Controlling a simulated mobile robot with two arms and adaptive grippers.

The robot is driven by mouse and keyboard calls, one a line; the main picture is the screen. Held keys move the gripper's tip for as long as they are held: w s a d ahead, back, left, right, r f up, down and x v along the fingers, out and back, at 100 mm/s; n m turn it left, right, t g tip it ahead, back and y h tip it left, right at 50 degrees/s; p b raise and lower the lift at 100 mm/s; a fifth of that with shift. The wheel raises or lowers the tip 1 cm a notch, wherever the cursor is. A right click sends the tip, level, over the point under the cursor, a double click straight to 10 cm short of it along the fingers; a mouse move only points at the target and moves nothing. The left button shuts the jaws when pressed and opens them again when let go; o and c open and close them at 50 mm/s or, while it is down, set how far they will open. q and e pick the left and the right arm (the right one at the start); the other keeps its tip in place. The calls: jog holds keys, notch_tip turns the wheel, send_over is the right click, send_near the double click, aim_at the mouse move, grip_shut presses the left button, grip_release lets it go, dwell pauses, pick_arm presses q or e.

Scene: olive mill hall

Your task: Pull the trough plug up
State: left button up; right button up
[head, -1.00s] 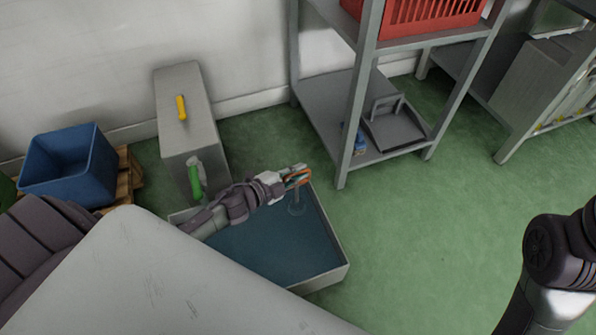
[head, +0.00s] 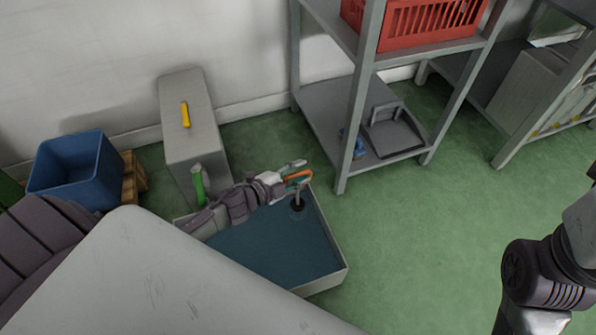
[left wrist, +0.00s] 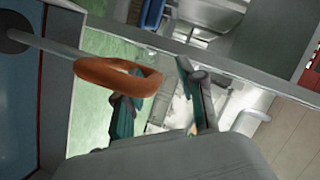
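The trough (head: 322,281), a pale-walled basin of dark blue liquid, stands on the floor below my left arm. The trough plug has an orange ring handle (head: 299,176) on a thin rod, with a dark round disc (head: 297,207) below it at the liquid's surface. My left gripper (head: 302,173) is at the ring with its fingers spread. In the left wrist view, the orange ring (left wrist: 118,77) overlaps one finger and the other finger stands apart to the right; the rod runs left to the dark disc (left wrist: 12,42). My right gripper is out of view.
A grey box (head: 190,120) with yellow and green handles stands behind the trough. A blue bin (head: 68,172) is at the left. A grey shelf rack (head: 352,130) with a red crate (head: 425,25) stands behind right. Green floor is clear right of the trough.

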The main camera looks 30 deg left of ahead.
pick_arm(q)
jog(key=shift+s, duration=0.1)
jog(key=v, duration=1.1)
jog(key=shift+s+a+r, duration=0.15)
jog(key=shift+s+a, duration=0.1)
jog(key=shift+s, duration=0.1)
